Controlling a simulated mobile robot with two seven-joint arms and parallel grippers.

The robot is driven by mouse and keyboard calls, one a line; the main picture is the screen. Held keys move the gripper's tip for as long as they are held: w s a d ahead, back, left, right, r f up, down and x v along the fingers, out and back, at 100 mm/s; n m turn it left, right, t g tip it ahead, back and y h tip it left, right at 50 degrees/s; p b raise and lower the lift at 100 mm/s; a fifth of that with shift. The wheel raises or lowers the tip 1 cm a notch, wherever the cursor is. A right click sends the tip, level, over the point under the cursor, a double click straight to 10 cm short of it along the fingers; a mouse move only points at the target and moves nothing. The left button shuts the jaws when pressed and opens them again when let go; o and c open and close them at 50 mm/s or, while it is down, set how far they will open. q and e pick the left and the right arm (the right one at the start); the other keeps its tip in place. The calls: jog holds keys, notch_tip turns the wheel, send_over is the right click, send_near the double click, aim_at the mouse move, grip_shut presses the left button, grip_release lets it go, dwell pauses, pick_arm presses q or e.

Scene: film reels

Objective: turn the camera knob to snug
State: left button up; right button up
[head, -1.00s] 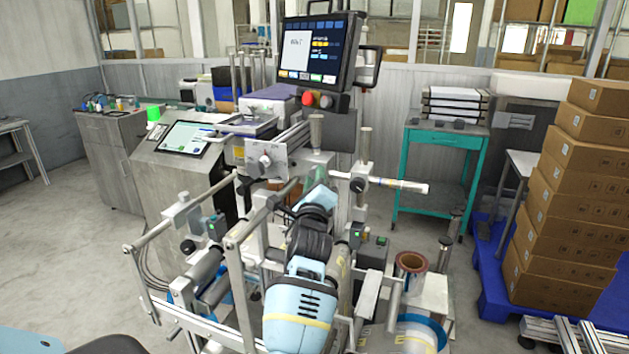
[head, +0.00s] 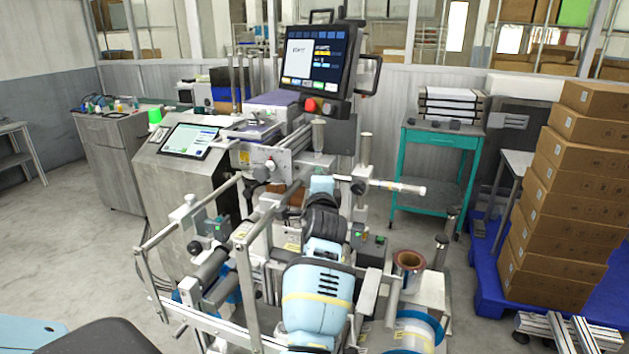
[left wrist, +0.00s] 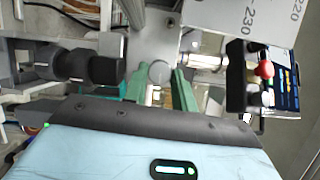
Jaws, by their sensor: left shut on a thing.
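My left gripper (left wrist: 160,88) has two green fingers. In the left wrist view they are closed on a small round grey knob (left wrist: 158,72), which I take as the camera knob. It sits in front of a pale metal plate. How the fingertips touch it is partly hidden. In the head view my pale blue arm reaches up through the middle of the machine, and its own links hide the grip. My right gripper is not in view.
A black cylinder (left wrist: 90,65) is left of the fingers, and a red button (left wrist: 264,69) is right. In the head view a monitor (head: 320,58) hangs above the machine. Guide rods and rollers crowd around the arm. Stacked cartons (head: 575,190) stand at the right.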

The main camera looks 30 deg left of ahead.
pick_arm(q)
jog(key=n+h, duration=0.1)
jog(key=n, duration=0.1)
jog(key=n+g+h, duration=0.1)
jog(key=n, duration=0.2)
jog(key=n+g+h+p, duration=0.1)
jog(key=n, duration=0.1)
jog(key=shift+a+r+n, duration=0.15)
jog(key=shift+r+n, duration=0.15)
jog(key=shift+r, duration=0.1)
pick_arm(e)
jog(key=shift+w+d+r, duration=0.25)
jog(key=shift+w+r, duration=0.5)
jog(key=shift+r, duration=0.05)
pick_arm(q)
jog(key=o, duration=1)
jog(key=shift+s, duration=0.1)
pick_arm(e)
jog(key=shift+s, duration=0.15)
